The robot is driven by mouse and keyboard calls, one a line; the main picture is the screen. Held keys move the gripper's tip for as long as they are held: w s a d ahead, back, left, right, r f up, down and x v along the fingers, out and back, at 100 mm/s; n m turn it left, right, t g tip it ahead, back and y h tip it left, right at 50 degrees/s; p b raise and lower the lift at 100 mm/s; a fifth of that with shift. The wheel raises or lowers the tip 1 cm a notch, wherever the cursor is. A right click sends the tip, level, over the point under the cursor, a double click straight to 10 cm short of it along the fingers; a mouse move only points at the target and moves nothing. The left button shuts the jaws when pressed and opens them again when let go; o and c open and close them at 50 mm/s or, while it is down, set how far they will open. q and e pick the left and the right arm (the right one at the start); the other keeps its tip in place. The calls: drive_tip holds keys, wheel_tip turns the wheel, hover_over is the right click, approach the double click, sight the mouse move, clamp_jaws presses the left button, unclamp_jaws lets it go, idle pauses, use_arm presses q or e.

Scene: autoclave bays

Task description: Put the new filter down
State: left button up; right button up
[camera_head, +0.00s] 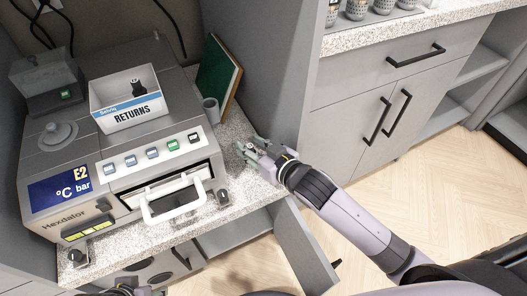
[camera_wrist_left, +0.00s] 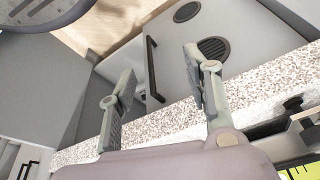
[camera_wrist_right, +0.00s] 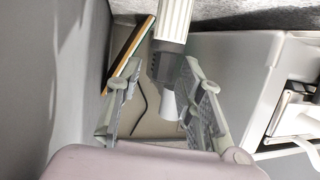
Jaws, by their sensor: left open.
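The filter (camera_wrist_right: 175,22) shows in the right wrist view as a ribbed white body with a dark grey collar and a pale tip, lying between the fingers of my right gripper (camera_wrist_right: 161,63). A narrow gap shows beside the left finger; contact on the other side is unclear. In the head view my right gripper (camera_head: 250,150) is low over the speckled counter (camera_head: 237,125), right of the autoclave, and largely hides the filter. Whether the filter rests on the counter is unclear. My left gripper (camera_wrist_left: 160,65) is open and empty near the counter's front edge.
The autoclave (camera_head: 40,150) fills the left side, a RETURNS box (camera_head: 128,120) with a black item on top. A grey partition (camera_head: 270,70) bounds the right; a cabinet door (camera_head: 303,250) hangs open below.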

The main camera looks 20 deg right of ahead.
drive_tip(key=v, duration=0.3)
drive_tip(key=shift+s+d+r+p, duration=0.1)
drive_tip(key=shift+s+p, duration=0.2)
drive_tip(key=shift+p, duration=0.1)
use_arm(q)
drive_tip(key=shift+p+x, duration=0.55)
drive_tip(key=shift+x, duration=2.2)
use_arm(e)
drive_tip(key=v, duration=0.8)
use_arm(q)
drive_tip(key=shift+s+d, duration=0.15)
drive_tip(key=shift+s, duration=0.05)
